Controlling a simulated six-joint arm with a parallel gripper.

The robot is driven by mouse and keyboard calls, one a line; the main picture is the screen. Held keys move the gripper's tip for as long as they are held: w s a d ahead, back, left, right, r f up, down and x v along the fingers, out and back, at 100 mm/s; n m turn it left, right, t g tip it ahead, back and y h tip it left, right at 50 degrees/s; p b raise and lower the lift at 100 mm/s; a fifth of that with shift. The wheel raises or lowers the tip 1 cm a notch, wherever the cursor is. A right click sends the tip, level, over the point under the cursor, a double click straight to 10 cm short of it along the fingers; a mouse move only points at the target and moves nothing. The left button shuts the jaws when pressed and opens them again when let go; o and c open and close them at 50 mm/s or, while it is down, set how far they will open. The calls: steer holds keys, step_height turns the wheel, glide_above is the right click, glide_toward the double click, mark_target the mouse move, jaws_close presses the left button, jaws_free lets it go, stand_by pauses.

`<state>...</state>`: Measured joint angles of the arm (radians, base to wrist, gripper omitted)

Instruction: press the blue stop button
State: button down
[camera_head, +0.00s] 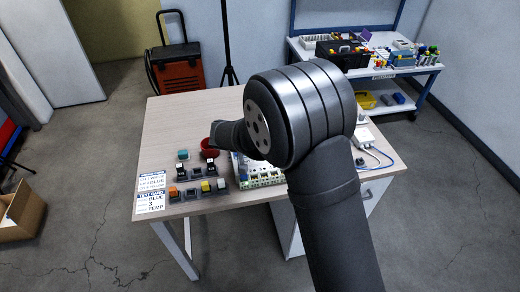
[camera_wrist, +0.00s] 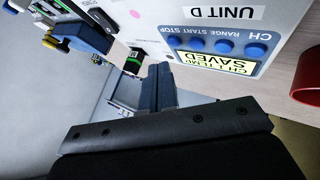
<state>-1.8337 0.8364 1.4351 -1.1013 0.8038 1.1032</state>
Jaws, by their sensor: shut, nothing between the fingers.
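Unit D (camera_wrist: 290,18), a pale instrument panel, shows upside down in the wrist view. It has a row of blue buttons labelled CH, RANGE, START and STOP. The blue stop button (camera_wrist: 168,41) is at the left end of the row in the picture. The panel's display (camera_wrist: 225,63) reads "CH 1 TEMP SAVED". My gripper (camera_wrist: 160,68) is shut and empty, its tips close below the stop button in the picture; I cannot tell whether they touch it. In the head view my arm hides the unit and the gripper.
A red round container (camera_head: 208,148) stands on the wooden table (camera_head: 170,118). Several small coloured parts sit in holders at the table's front left, beside printed cards (camera_head: 150,190). A white-green board (camera_head: 262,175) lies right of them. A cart (camera_head: 405,68) stands behind.

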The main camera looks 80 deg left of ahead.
steer(key=shift+r, duration=2.1)
steer(key=shift+f, duration=0.1)
step_height(320, 180, up, 4)
steer(key=shift+r, duration=0.1)
